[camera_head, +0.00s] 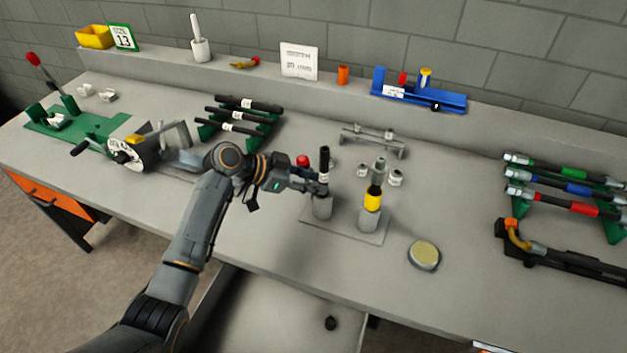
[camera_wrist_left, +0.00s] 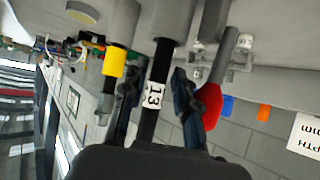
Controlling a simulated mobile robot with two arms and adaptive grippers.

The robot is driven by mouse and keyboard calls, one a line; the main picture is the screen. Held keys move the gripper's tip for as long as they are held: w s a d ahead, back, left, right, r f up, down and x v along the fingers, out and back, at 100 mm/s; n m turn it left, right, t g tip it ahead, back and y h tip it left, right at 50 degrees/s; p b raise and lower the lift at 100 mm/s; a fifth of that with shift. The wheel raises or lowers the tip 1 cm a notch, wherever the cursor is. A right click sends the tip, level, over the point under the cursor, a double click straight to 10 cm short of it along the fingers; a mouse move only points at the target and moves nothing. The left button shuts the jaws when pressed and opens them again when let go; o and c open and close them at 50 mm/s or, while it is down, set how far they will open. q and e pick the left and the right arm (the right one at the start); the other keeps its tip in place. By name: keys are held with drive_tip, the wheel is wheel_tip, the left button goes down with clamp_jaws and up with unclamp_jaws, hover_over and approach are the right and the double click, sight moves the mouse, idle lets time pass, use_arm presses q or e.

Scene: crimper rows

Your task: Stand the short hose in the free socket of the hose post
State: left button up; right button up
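The short hose (camera_head: 324,163), black with a white band marked 13, stands upright at the left grey socket (camera_head: 322,208) of the hose post. In the left wrist view the hose (camera_wrist_left: 148,125) meets the socket's mouth (camera_wrist_left: 172,20); how deep it sits is hidden. The right socket (camera_head: 368,219) holds a yellow-banded piece (camera_head: 373,198) with a metal end. My left gripper (camera_head: 312,186) reaches in from the left at the hose. In the left wrist view its fingers (camera_wrist_left: 157,95) stand either side of the hose, with narrow gaps showing. My right gripper is out of view.
The post's base plate (camera_head: 345,231) lies on the grey bench. A round yellow-topped tin (camera_head: 424,255) stands front right of it. A red-topped item (camera_head: 302,160) and small metal fittings (camera_head: 396,177) are close behind. Racked hoses (camera_head: 565,187) are at far right.

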use_arm(q)
drive_tip(key=shift+o, duration=0.7)
drive_tip(key=shift+s+r, duration=0.1)
drive_tip(key=shift+r, duration=0.05)
drive_tip(key=shift+a, duration=0.1)
drive_tip(key=v, duration=1.1)
drive_tip(key=shift+s+a, duration=0.2)
drive_tip(key=shift+a, duration=0.15)
drive_tip(key=shift+r, duration=0.1)
